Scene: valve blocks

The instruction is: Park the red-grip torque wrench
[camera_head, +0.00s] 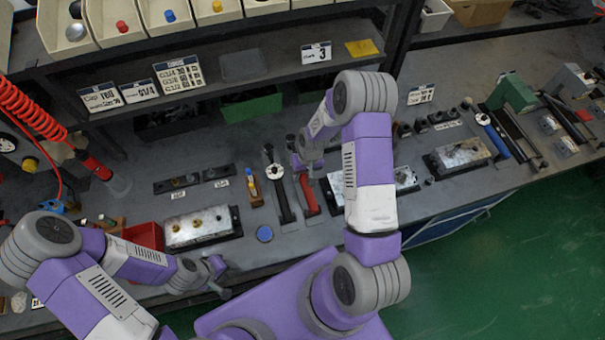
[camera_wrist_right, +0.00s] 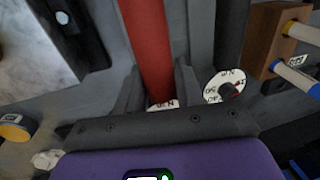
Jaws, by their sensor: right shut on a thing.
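The red-grip torque wrench shows its red grip (camera_head: 309,196) in the head view, on or just above the bench, in front of my right gripper (camera_head: 306,168). In the right wrist view the red grip (camera_wrist_right: 148,45) runs down between the two fingers of my right gripper (camera_wrist_right: 157,90), which is shut on it. The wrench's far end is hidden by my arm, and I cannot tell whether it is lifted. My left gripper (camera_head: 220,284) hangs near the bench's front edge, away from the wrench; its fingers are too small to read.
A black-handled tool (camera_head: 282,195) with a round white dial (camera_wrist_right: 226,88) lies close beside the red grip. A wooden block (camera_head: 253,190) stands left of it. Metal valve blocks (camera_head: 203,226) and a red bin (camera_head: 145,235) are further left. A blue-grip tool (camera_head: 492,137) lies far right.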

